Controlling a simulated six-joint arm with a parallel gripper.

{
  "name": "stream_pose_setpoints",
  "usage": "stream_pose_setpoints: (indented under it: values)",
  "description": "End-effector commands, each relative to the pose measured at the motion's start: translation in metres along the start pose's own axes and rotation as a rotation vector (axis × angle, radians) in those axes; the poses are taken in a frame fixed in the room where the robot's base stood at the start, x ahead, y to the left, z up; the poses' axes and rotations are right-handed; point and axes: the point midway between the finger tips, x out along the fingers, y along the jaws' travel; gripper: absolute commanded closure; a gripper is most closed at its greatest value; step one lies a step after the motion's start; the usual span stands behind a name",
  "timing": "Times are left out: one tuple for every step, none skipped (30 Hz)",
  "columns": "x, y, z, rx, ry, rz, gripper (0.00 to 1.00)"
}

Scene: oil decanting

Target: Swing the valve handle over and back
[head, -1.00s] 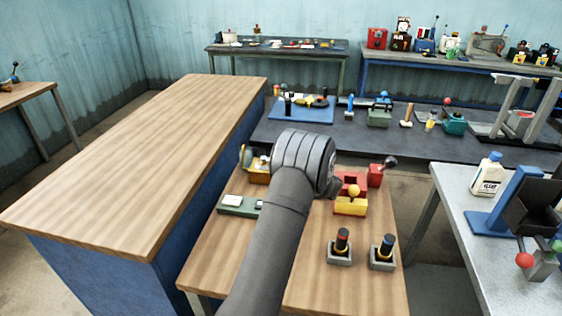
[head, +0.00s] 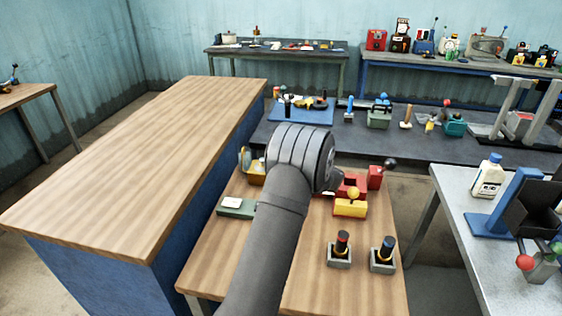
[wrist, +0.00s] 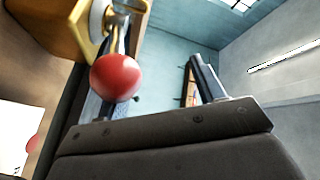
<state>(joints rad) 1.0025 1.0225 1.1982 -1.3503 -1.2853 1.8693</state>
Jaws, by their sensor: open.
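A red ball knob (wrist: 115,78) shows large and close in the wrist view. It is on a brass-coloured lever (wrist: 103,22) at a yellow-orange block (wrist: 55,22), which I take to be the valve. My gripper (wrist: 157,55) is open. The knob is by the left finger and overlaps it in the picture; I cannot tell whether they touch. The right finger stands apart from the knob, with a clear gap between. In the head view, my own arm hides the gripper and the knob. Part of a yellow fixture (head: 252,172) shows just left of my wrist.
On the wooden bench, a green block (head: 237,208) lies left of my arm. Right of it stand a yellow block with a yellow ball (head: 350,208), a red box (head: 375,177) and two black-handled fixtures (head: 340,250). A dark table (head: 400,150) with several items lies behind.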

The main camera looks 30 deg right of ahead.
Motion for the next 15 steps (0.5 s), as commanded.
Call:
stream_pose_setpoints:
  values:
    - [-0.015,-0.008,-0.011,-0.011,0.009,-0.002,0.43]
    - [-0.022,-0.011,-0.014,-0.011,0.009,-0.002,0.43]
    - [-0.031,-0.015,-0.017,-0.01,0.009,-0.001,0.43]
    - [-0.037,-0.017,-0.019,-0.009,0.008,-0.001,0.43]
    - [-0.043,-0.02,-0.022,-0.009,0.007,-0.001,0.43]
    - [-0.052,-0.024,-0.025,-0.009,0.008,-0.001,0.43]
    - [-0.058,-0.026,-0.028,-0.009,0.008,-0.001,0.43]
    - [-0.064,-0.029,-0.03,-0.009,0.007,-0.001,0.43]
    - [-0.072,-0.032,-0.033,-0.008,0.007,0.0,0.43]
    - [-0.077,-0.035,-0.035,-0.008,0.007,-0.001,0.43]
    - [-0.083,-0.037,-0.037,-0.008,0.007,-0.001,0.43]
    - [-0.089,-0.04,-0.04,-0.008,0.006,-0.001,0.43]
    - [-0.093,-0.041,-0.041,-0.008,0.005,-0.001,0.43]
    - [-0.097,-0.043,-0.043,-0.008,0.005,-0.001,0.43]
    - [-0.102,-0.045,-0.045,-0.007,0.005,-0.001,0.43]
